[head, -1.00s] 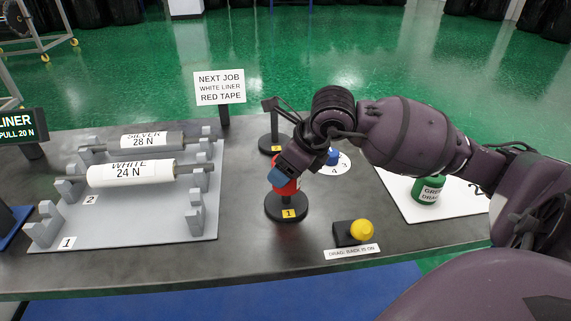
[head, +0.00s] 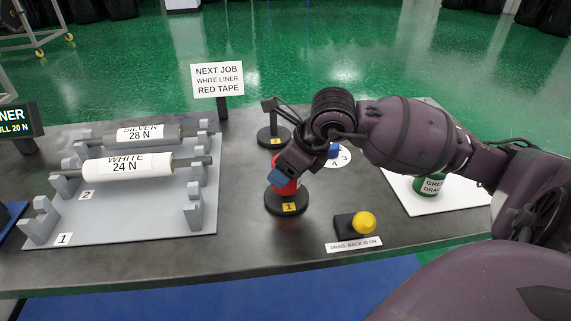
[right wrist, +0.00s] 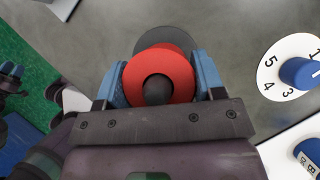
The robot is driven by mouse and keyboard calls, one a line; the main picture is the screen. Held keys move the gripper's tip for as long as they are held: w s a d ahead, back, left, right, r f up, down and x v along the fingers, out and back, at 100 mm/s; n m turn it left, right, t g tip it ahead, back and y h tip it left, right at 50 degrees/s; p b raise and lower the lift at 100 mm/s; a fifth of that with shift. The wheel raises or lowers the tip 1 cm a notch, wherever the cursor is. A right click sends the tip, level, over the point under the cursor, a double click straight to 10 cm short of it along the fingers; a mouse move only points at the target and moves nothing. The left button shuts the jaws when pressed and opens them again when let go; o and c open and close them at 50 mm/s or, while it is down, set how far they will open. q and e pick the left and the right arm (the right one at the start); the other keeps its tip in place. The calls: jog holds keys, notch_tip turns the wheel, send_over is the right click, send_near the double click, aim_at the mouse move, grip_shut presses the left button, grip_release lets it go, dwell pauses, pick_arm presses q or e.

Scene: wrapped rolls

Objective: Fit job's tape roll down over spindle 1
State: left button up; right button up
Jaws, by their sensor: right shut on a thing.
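The red tape roll (head: 287,186) is held by my right gripper (head: 282,178) at spindle 1. The spindle's black round base (head: 287,206) carries a yellow label 1. In the right wrist view, the blue fingers of my right gripper (right wrist: 162,85) are shut on both sides of the red roll (right wrist: 180,75). The dark post of spindle 1 (right wrist: 156,91) shows inside the roll's hole, so the roll is around the post. The roll appears a little above the base. A small blue-tipped part at the left edge, apparently my left gripper (right wrist: 12,72), is too small to judge.
A second black spindle (head: 274,138) stands behind. A yellow knob (head: 364,223) is close on the right front. The roll rack (head: 150,225) is left, with bare table between.

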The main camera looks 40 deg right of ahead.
pick_arm(q)
jog(key=shift+s+f, duration=0.15)
jog(key=shift+f, duration=0.1)
pick_arm(e)
jog(key=shift+f, duration=0.35)
jog(key=o, duration=1.1)
jog(key=shift+f, duration=0.1)
pick_arm(q)
jog(key=shift+r, duration=0.1)
pick_arm(e)
jog(key=shift+s, duration=0.1)
pick_arm(q)
jog(key=w+r+t+p, duration=0.1)
jog(key=w+r+p, duration=0.1)
jog(key=r, duration=0.4)
jog(key=shift+w+d+p, duration=0.15)
jog(key=shift+w+p, duration=0.15)
jog(key=shift+w, duration=0.6)
pick_arm(e)
jog(key=v, duration=1.1)
pick_arm(q)
jog(key=shift+s+r, duration=0.1)
pick_arm(e)
jog(key=shift+a, duration=0.1)
